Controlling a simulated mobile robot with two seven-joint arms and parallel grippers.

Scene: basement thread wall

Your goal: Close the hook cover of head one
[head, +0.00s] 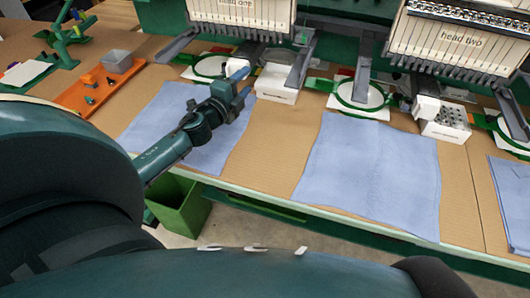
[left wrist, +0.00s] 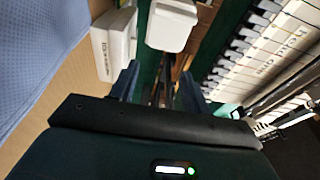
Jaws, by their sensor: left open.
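Head one (head: 240,8) of the machine stands at the top of the head view, and its label and needle row (left wrist: 272,55) show in the left wrist view. My left gripper (head: 243,82) is open and empty just in front of and below head one. In the left wrist view its two fingers (left wrist: 160,88) stand apart. A white rounded part (left wrist: 168,26), probably the hook cover, lies beyond the fingertips, with no clear contact. In the head view my gripper hides most of that area. I cannot tell how far the cover stands open.
A white box (head: 277,86) stands close right of my gripper. A green hoop (head: 210,66) lies to its left, and a grey arm (head: 299,66) to the right. Blue cloths (head: 370,170) lie on the table. An orange tray (head: 85,95) is at the left.

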